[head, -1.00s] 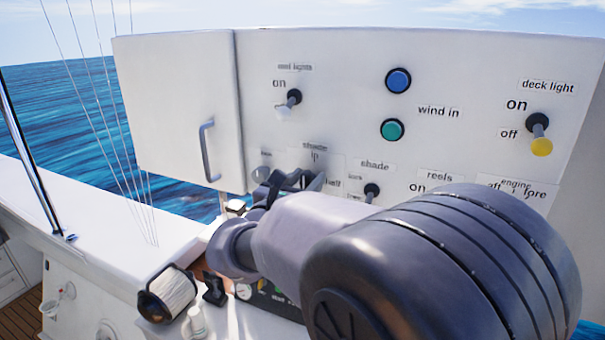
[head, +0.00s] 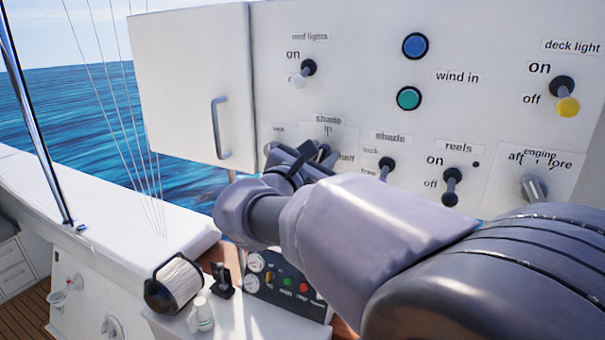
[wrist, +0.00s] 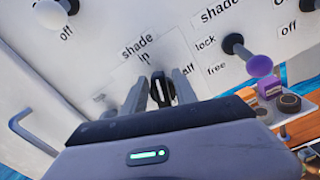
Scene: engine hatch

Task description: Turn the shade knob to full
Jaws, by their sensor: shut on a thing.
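The shade knob (head: 325,151) sits on the white panel under the labels "shade" and "in", with "half" to its right. It also shows in the wrist view (wrist: 160,87) as a dark knob with a pale mark, between my two fingers. In the wrist view my gripper (wrist: 161,95) has one finger on each side of the knob. The fingers and wrist hide the label area below and left of the knob, so no "full" label shows.
Right of the knob is the shade lock/free lever (head: 386,168), with a purple tip (wrist: 260,66) in the wrist view. The reels switch (head: 451,185) and engine knob (head: 533,188) are farther right. A cabinet door with a handle (head: 220,128) stands left.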

